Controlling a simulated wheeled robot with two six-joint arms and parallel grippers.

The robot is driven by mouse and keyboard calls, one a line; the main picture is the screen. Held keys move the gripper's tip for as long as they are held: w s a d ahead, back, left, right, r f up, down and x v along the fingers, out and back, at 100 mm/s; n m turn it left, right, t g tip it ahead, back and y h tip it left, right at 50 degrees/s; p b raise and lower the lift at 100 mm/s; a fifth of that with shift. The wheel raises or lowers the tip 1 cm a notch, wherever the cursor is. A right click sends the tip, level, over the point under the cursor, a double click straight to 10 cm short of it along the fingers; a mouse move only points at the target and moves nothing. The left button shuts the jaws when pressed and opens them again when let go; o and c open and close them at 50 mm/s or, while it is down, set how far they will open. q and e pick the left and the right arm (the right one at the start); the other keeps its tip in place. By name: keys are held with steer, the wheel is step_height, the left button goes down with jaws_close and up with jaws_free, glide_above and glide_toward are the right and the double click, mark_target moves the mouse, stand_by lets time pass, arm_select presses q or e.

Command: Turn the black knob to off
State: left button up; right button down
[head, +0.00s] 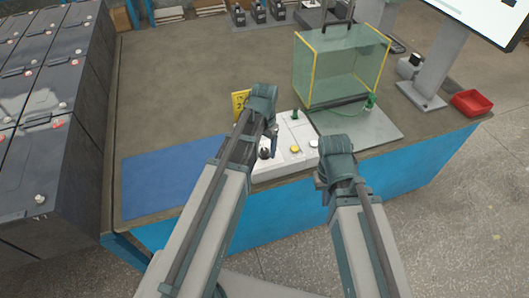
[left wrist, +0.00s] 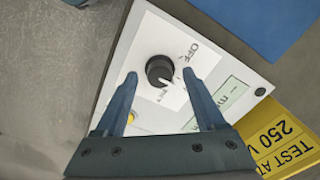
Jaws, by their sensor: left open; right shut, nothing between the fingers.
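The black knob (left wrist: 160,70) sits on a white panel of the tester (left wrist: 137,48). In the left wrist view the word OFF is printed to its upper right, with another small label below it. A white mark on the knob faces the lower right, away from OFF. In the head view the knob (head: 264,153) is beside my left gripper (head: 271,132). In the left wrist view my left gripper (left wrist: 160,74) is open, with its fingertips on either side of the knob; contact cannot be told. My right gripper (head: 321,186) is shut and empty at the table's front edge.
The tester has a display (left wrist: 233,92) and a yellow button (head: 294,149). A clear box with yellow edges (head: 340,65) is behind right, a blue mat (head: 170,180) left. A red tray (head: 472,103) is far right.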

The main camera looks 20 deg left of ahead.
arm_select(q)
jaws_close()
stand_by(0.4)
steer(key=shift+n, duration=0.4)
steer(key=n, duration=0.4)
steer(key=shift+n, duration=0.4)
steer(key=n, duration=0.6)
steer(key=shift+n, duration=0.3)
